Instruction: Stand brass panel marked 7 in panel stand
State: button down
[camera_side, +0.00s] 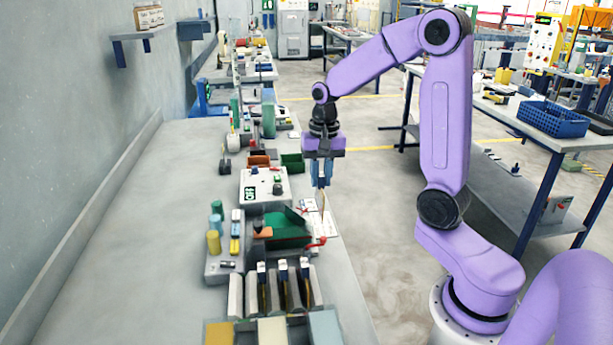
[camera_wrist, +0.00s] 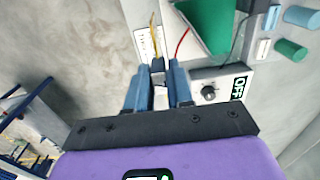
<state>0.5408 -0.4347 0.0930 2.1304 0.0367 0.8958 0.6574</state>
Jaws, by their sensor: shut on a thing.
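My gripper (camera_side: 321,184) points down above the right edge of the bench and is shut on a thin panel. In the wrist view the fingers (camera_wrist: 159,90) hold its pale top and dark clip (camera_wrist: 158,65). A thin yellow brass edge (camera_wrist: 153,32) runs beyond it, and hangs below the fingers in the side view (camera_side: 322,203). Its number cannot be read. What looks like the panel stand (camera_side: 294,288), with grey upright dividers, is nearer the side camera. Several white-topped dark pieces (camera_side: 283,270) stand between its dividers, their markings unreadable.
A green box (camera_side: 287,231) and a red lead (camera_side: 318,242) lie between my gripper and the stand. A white control box (camera_side: 264,186), reading OFF in the wrist view (camera_wrist: 239,88), is left of the gripper. A printed sheet (camera_side: 328,223) lies below. Bare bench (camera_side: 140,230) is at left.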

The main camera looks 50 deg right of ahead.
jog(key=shift+s+d, duration=0.3)
jog(key=shift+r, duration=0.1)
jog(key=shift+r, duration=0.65)
